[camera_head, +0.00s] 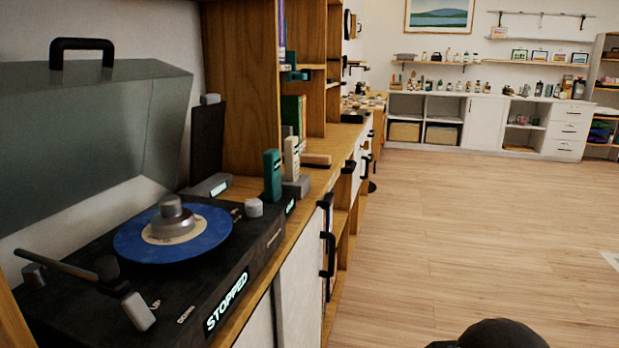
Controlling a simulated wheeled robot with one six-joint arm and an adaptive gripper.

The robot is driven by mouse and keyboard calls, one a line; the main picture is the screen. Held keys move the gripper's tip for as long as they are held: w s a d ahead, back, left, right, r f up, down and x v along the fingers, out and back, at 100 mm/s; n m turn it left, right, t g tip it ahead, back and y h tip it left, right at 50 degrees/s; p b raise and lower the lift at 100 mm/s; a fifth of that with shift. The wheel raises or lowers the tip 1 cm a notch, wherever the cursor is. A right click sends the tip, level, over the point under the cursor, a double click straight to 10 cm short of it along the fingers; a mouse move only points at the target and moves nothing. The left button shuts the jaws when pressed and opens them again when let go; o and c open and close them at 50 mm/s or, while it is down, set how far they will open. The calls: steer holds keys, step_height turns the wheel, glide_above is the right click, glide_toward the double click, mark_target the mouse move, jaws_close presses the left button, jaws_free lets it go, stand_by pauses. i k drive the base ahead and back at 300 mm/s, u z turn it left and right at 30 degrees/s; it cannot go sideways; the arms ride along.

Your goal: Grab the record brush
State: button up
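A small flat wooden piece (316,160) lies on the cabinet top behind the turntable. It may be the record brush, but it is too small and partly hidden to be sure. The turntable (190,307) stands at the left with its smoky lid (95,150) raised. A blue record (205,240) lies on its platter with a grey weight on the middle, and its front display reads STOPPED. My gripper is not in view; only a dark rounded part, likely of my arm, shows at the bottom edge.
A green upright piece (272,176) and a cream one (292,160) stand in a grey base between the turntable and the wooden piece. A wooden shelf unit (238,90) rises behind. Black handles (328,254) jut from the cabinet front. The wooden floor (450,230) at right is open.

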mark_target(311, 161)
steer(key=z, duration=0.05)
steer(key=k, duration=0.6)
steer(key=z, duration=0.55)
steer(key=i, duration=1.35)
steer(key=u, duration=0.8)
steer(key=i, duration=0.5)
steer(key=u, duration=0.45)
